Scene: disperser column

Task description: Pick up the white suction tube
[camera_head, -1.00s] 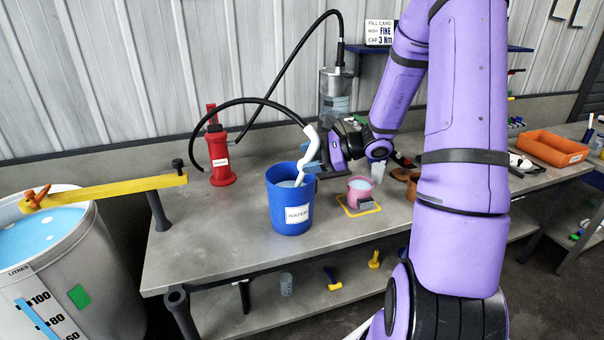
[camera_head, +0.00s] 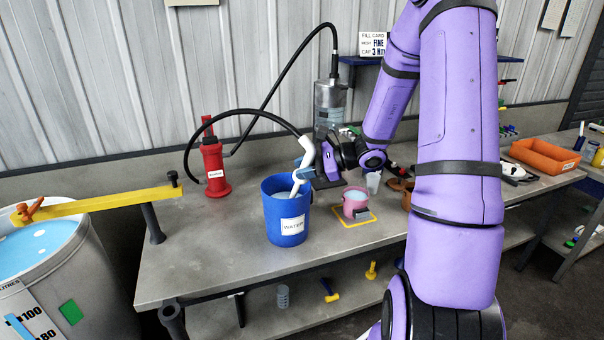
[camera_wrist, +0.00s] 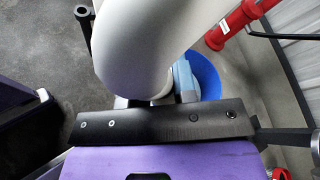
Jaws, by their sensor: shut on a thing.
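The white suction tube (camera_head: 302,172) is a bent white pipe on the end of a black hose. It stands tilted, its lower end inside the blue bucket (camera_head: 286,229) labelled WATER. My gripper (camera_head: 306,160) is shut on the tube near its upper bend, above the bucket's right rim. In the wrist view the white tube (camera_wrist: 150,45) fills the space in front of the gripper, with part of the blue bucket (camera_wrist: 207,76) behind it. The tube's lower tip is hidden in the bucket.
A pink cup (camera_head: 355,203) stands on a yellow-edged mat right of the bucket. A yellow bar (camera_head: 100,206) reaches over a large barrel (camera_head: 60,262) at left. The bench front (camera_head: 200,275) is clear.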

